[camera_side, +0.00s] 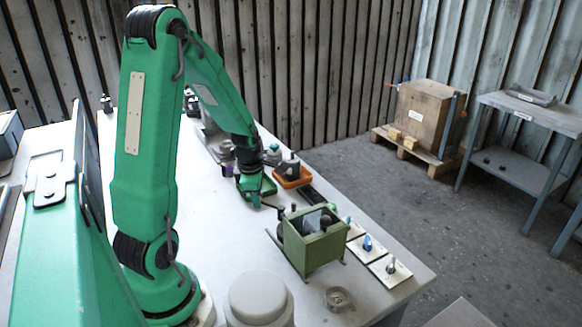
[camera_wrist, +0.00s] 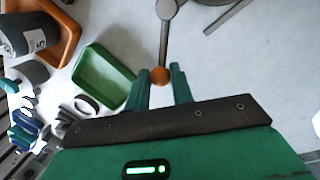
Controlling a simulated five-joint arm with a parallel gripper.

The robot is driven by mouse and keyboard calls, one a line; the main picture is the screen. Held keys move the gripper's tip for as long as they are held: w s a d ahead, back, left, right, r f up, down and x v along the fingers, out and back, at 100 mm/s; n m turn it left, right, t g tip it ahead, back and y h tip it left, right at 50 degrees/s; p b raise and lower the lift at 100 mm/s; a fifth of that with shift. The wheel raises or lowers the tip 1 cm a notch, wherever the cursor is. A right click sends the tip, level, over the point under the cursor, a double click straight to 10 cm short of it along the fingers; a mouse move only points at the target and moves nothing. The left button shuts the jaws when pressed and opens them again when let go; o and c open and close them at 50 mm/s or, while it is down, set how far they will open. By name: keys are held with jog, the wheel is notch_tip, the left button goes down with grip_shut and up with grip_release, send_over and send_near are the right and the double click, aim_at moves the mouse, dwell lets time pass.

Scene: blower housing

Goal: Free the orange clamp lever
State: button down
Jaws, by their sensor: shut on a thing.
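The clamp lever shows in the wrist view as a grey rod (camera_wrist: 164,38) with a round orange knob (camera_wrist: 160,75) at its near end. The rod runs up to a round grey end at the top edge. My gripper (camera_wrist: 160,84) is shut on the orange knob, one green finger on each side. In the side view my gripper (camera_side: 256,202) is low over the table, to the left of the green blower housing (camera_side: 313,252). The orange knob cannot be made out in that view.
An orange tray (camera_wrist: 68,42) holding a dark cylinder (camera_wrist: 22,33) and a green tray (camera_wrist: 103,79) lie left of my gripper. In the side view several white cards (camera_side: 391,270) with small parts line the table's right edge. A round dish (camera_side: 339,299) sits in front.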

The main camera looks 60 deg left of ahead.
jog(key=shift+d, duration=0.2)
jog(key=c, duration=1.2)
grip_release()
jog(key=shift+a, duration=0.1)
jog(key=shift+r, duration=0.15)
jog(key=shift+r, duration=0.4)
notch_tip(320, 180, up, 6)
jog(key=s, duration=0.1)
jog(key=shift+d+r, duration=0.25)
jog(key=shift+d, duration=0.15)
